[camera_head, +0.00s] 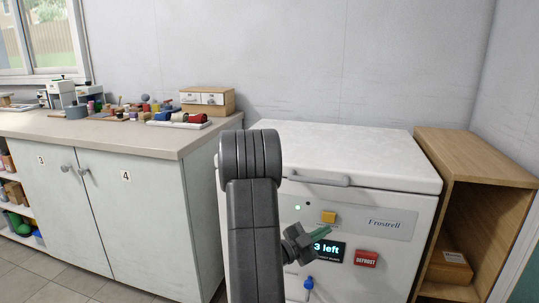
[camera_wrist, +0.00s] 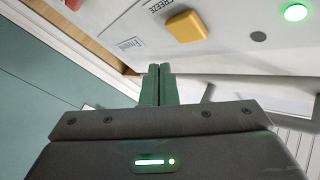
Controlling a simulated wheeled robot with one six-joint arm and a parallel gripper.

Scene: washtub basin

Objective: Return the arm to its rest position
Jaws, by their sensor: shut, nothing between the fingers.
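My gripper (camera_head: 322,233) is in front of the white chest freezer (camera_head: 400,178), close to its control panel. The green fingers are together and empty in the wrist view (camera_wrist: 158,84). In the head view my arm rises in the middle of the picture and hides part of the freezer front. The yellow button (camera_head: 329,217) is just above the fingers, and it also shows in the wrist view (camera_wrist: 187,26). I cannot tell whether the fingers touch the panel. The display (camera_head: 326,249) reads "3 left", partly covered on its left side.
A red defrost button (camera_head: 366,258) and a blue knob (camera_head: 309,283) are on the freezer front. A wooden shelf unit (camera_head: 486,174) stands right of the freezer. A cabinet (camera_head: 140,201) with a cluttered worktop (camera_head: 30,124) stands left. The freezer lid (camera_head: 350,150) is closed and bare on top.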

